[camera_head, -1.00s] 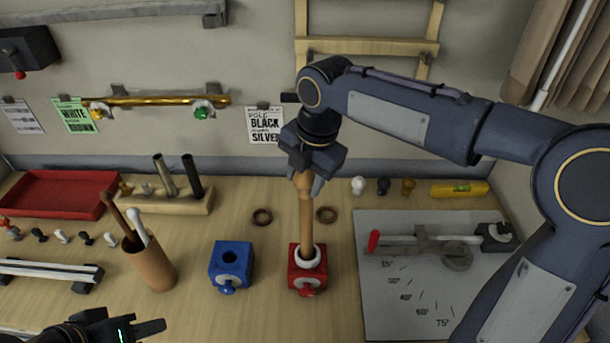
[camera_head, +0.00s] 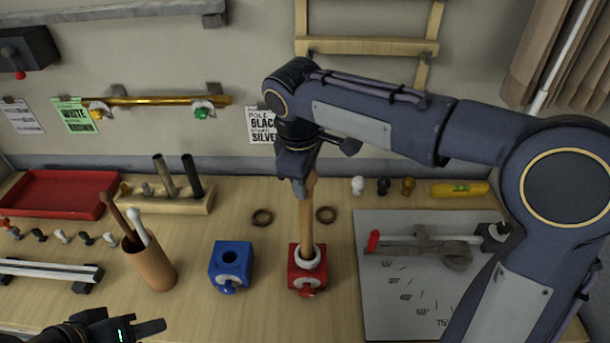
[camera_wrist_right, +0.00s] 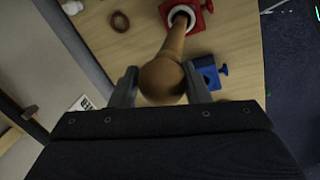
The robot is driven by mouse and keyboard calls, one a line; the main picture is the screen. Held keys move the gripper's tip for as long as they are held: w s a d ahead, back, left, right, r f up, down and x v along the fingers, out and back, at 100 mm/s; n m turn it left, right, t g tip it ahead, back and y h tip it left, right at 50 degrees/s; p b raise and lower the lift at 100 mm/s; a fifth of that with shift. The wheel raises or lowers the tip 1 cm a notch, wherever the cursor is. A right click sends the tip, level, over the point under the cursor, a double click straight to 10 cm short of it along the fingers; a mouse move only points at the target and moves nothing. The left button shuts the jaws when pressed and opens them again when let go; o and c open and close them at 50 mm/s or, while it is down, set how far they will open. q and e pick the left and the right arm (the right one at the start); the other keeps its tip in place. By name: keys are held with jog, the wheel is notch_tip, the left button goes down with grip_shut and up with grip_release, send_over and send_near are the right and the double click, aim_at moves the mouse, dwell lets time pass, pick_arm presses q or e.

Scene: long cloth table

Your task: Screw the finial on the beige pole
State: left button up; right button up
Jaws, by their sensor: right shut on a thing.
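The tan-brown pole (camera_head: 306,225) stands upright in the red clamp block (camera_head: 293,268), inside a white ring. It also shows in the right wrist view (camera_wrist_right: 178,36). A rounded brown wooden finial (camera_wrist_right: 162,80) sits at the pole's top end, in line with it. My right gripper (camera_wrist_right: 160,85) is shut on the finial, one finger on each side. In the head view, the right gripper (camera_head: 303,186) partly hides the finial. Whether the thread is fully seated cannot be seen. My left gripper (camera_head: 135,325) is at the bottom left, away from the pole, its jaws unclear.
A blue clamp block (camera_head: 231,265) stands left of the red one. A brown cup (camera_head: 152,265) holds poles. Two brown rings (camera_head: 262,217) lie behind the blocks. A grey angle board (camera_head: 385,310) is at right. A red tray (camera_head: 60,195) is at back left.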

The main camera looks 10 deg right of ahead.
jog(key=m, duration=0.3)
jog(key=m+g, duration=0.1)
jog(key=m, duration=0.3)
jog(key=shift+m+h, duration=0.3)
jog(key=shift+h, duration=0.1)
jog(key=m+g, duration=0.1)
jog(key=m, duration=0.5)
jog(key=o, duration=1)
